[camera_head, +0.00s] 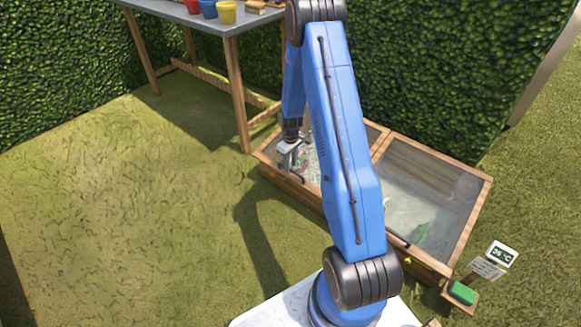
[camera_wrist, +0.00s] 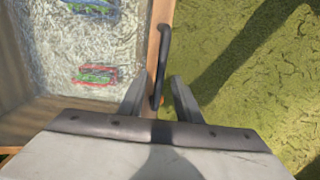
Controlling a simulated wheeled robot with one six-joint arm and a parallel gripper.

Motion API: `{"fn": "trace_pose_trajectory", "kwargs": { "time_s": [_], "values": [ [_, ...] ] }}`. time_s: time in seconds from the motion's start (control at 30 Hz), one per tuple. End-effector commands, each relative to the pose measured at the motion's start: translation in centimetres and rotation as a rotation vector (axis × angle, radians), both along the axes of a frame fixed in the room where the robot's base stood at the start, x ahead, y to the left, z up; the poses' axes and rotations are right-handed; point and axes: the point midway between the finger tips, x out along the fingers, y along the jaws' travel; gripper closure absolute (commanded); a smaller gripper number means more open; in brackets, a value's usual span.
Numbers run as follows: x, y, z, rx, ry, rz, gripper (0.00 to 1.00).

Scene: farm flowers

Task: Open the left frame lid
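The wooden cold frame has a left frame lid (camera_head: 313,160), partly hidden behind my arm in the head view. The lid looks closed. In the wrist view its glass pane (camera_wrist: 65,50) fills the upper left, with its wooden edge (camera_wrist: 153,35) beside it. A dark bar handle (camera_wrist: 164,45) runs along that edge. My gripper (camera_head: 291,165) is low at the front edge of the left lid. In the wrist view my gripper (camera_wrist: 158,82) is open, with one finger on each side of the handle's near end. I cannot tell whether either finger touches it.
The right frame lid (camera_head: 425,190) is closed beside the left one. A sign with a display (camera_head: 502,254) and a green block (camera_head: 462,293) stand at the lower right. A potting table (camera_head: 215,22) with pots is behind, near the hedge (camera_head: 60,65). Grass (camera_head: 120,220) at left is clear.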

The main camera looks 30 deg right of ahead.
Motion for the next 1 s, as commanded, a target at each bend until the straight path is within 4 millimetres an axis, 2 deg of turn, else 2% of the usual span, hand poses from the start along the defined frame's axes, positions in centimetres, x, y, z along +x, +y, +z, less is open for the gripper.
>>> {"fn": "trace_pose_trajectory", "kwargs": {
  "time_s": [0.2,0.53,0.57,0.67,0.7,1.0],
  "values": [
    [0.0,0.0,-1.6,0.000,0.000,0.000,0.69],
    [0.0,0.0,-1.9,-0.001,-0.001,0.000,0.69],
    [0.0,0.0,-1.9,-0.001,-0.001,0.000,0.74],
    [0.0,0.0,-1.9,0.000,-0.001,0.000,0.98],
    [0.0,0.0,-1.9,0.000,-0.001,0.000,1.00],
    [0.1,0.0,-1.3,0.008,0.001,-0.002,1.00]
  ]
}}
